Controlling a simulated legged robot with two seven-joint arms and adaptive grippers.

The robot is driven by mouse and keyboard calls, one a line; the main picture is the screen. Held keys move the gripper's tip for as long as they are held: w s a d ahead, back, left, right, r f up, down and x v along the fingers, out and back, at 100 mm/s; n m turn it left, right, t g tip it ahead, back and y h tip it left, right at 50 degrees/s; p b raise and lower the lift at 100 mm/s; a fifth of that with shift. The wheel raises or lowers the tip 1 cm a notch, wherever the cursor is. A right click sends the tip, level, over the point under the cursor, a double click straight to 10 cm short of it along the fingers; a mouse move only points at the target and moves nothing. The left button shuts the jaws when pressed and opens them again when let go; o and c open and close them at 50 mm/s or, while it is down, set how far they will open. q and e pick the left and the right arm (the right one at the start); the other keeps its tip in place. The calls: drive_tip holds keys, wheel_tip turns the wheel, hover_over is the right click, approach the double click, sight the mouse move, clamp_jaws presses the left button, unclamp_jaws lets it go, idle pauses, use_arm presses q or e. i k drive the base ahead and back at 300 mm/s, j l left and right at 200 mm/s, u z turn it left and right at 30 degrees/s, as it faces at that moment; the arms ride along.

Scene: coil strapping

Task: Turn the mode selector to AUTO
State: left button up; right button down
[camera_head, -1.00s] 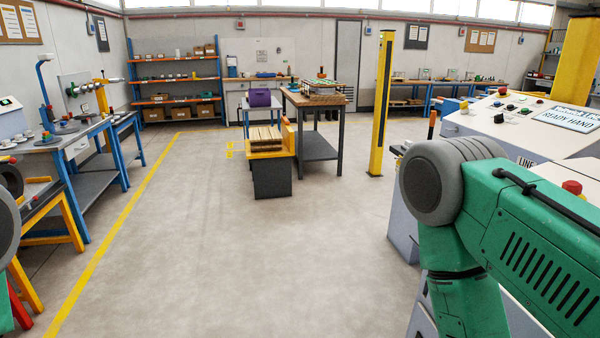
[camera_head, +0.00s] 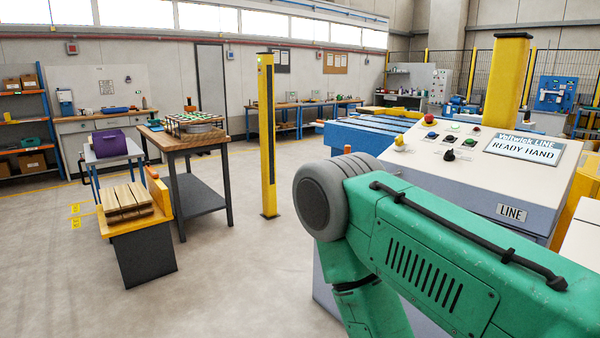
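The sloped control console (camera_head: 480,178) marked LINE stands at the right, partly behind my green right arm. Its screen (camera_head: 523,148) reads "Voltwick LINE" and "READY HAND". Several buttons and dark knobs sit on the panel left of the screen. I cannot tell which knob is the mode selector, and no AUTO label is readable. My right arm crosses the lower right, but its gripper is outside the view. My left gripper is also out of view.
A yellow post (camera_head: 267,140) stands left of the console. A dark workbench (camera_head: 205,190) and a yellow-topped stand with wooden strips (camera_head: 127,202) are at the left. A yellow column (camera_head: 506,85) rises behind the console. The floor (camera_head: 235,275) before the post is clear.

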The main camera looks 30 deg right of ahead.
sight(449, 156)
drive_tip(key=i+l+z, duration=0.2)
drive_tip(key=i+z, duration=1)
drive_tip(key=i+j+z, duration=0.4)
drive_tip(key=i+l, duration=0.05)
drive_tip(key=i, duration=0.05)
